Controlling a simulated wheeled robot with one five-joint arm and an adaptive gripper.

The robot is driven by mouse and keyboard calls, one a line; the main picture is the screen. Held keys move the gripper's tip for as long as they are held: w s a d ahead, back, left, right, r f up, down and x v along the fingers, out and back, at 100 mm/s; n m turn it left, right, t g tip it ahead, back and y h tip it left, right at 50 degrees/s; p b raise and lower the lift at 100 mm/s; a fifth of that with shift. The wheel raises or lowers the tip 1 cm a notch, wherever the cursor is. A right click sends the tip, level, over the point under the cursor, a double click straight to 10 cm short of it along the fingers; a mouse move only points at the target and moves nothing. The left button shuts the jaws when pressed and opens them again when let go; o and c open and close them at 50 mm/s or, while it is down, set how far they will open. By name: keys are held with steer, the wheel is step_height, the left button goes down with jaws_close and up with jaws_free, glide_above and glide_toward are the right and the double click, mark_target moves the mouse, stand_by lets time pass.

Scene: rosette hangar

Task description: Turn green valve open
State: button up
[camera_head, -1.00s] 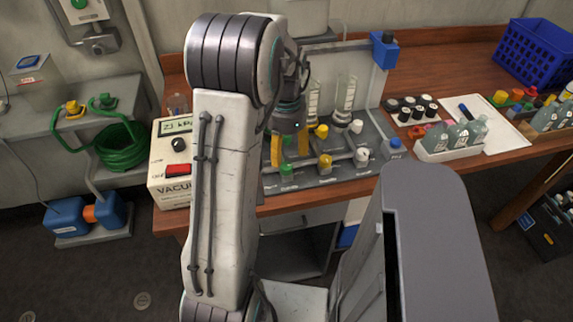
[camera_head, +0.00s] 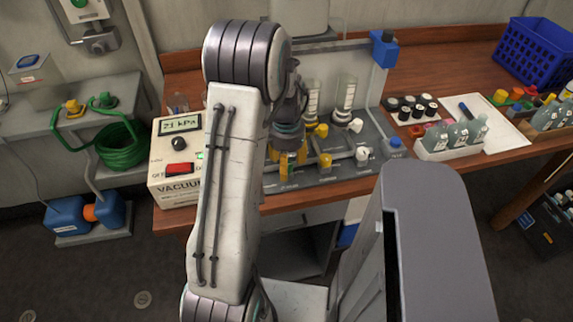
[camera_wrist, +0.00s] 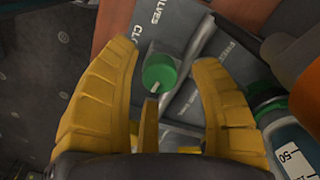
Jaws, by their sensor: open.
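The green valve (camera_wrist: 159,73) is a round green knob with a white mark, on a grey panel (camera_wrist: 185,20) with lettering, part of it reading "VALVES". In the wrist view it sits between the two yellow fingers of my gripper (camera_wrist: 166,90), which are open on either side of it with gaps. In the head view my gripper (camera_head: 287,163) points down over the left part of the valve panel (camera_head: 330,175), and my arm and gripper hide the green valve there. Yellow valves (camera_head: 325,160) and white valves (camera_head: 362,154) show to the right of my gripper.
The vacuum unit (camera_head: 173,165), its display near 21 kPa, stands left of the panel. Two clear cylinders (camera_head: 345,95) stand behind the valves. A bottle (camera_wrist: 288,130) shows at right in the wrist view. A blue-knobbed fitting (camera_head: 395,146) and a white bottle tray (camera_head: 450,149) stand at right.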

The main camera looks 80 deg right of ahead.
steer(key=shift+f, duration=0.45)
